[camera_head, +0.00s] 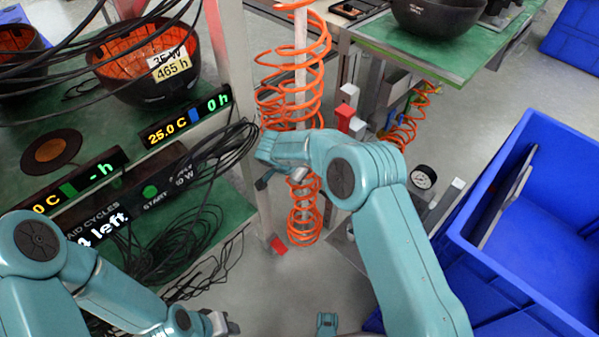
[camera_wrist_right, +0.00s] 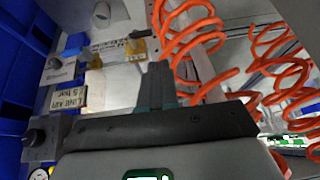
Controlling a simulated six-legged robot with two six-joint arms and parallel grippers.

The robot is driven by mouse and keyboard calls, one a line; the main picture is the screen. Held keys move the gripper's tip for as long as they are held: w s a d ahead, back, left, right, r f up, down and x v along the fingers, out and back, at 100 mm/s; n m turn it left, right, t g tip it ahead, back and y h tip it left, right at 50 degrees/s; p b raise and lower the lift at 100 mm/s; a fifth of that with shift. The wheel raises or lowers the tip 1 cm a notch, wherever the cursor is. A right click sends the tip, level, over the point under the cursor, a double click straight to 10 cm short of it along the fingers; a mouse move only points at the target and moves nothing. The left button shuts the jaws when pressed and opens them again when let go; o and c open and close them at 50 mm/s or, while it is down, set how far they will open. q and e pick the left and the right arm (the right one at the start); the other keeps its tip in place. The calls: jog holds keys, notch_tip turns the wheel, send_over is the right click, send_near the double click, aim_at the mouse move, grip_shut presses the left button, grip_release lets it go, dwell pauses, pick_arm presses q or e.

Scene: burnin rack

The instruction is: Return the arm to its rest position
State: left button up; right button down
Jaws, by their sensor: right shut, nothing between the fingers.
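My right arm (camera_head: 395,220) is teal and reaches up from the lower right in the head view, bent at the elbow. Its gripper (camera_head: 264,181) is partly hidden behind its own wrist, in front of the orange coiled hose. In the right wrist view the fingers of this gripper (camera_wrist_right: 160,84) are together and hold nothing. My left arm (camera_head: 110,295) is folded low at the left. Its gripper (camera_head: 226,324) is at the bottom edge, small and partly cut off, so its opening is unclear.
Orange coiled hoses (camera_head: 290,90) hang beside the rack post (camera_head: 236,80). Black cables (camera_head: 205,165) droop from the rack. A blue crate (camera_head: 500,145) stands at the right. A gauge (camera_head: 424,177) and a "LINE AIR 5 bar" label (camera_wrist_right: 67,101) are close to the right arm. Bare floor (camera_head: 310,285) shows below.

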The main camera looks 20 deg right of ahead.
jog(key=s+d+f+n+t+y, duration=0.1)
jog(key=s+d+f+n, duration=0.15)
jog(key=s+f, duration=0.25)
jog(key=s+d+f+n+t+y, duration=0.1)
jog(key=s+f+n, duration=0.25)
jog(key=s, duration=0.25)
jog(key=s+a+f+n+g+y, duration=0.1)
jog(key=s+a+n+g+y, duration=0.15)
jog(key=s, duration=0.95)
jog(key=s+a+n+g+y, duration=0.1)
jog(key=s+a+g+y, duration=0.25)
jog(key=s, duration=0.85)
notch_tip(320, 180, up, 22)
jog(key=t+p, duration=0.1)
jog(key=p, duration=2.1)
jog(key=shift+w+a+f, duration=0.15)
jog(key=shift+w+a, duration=0.2)
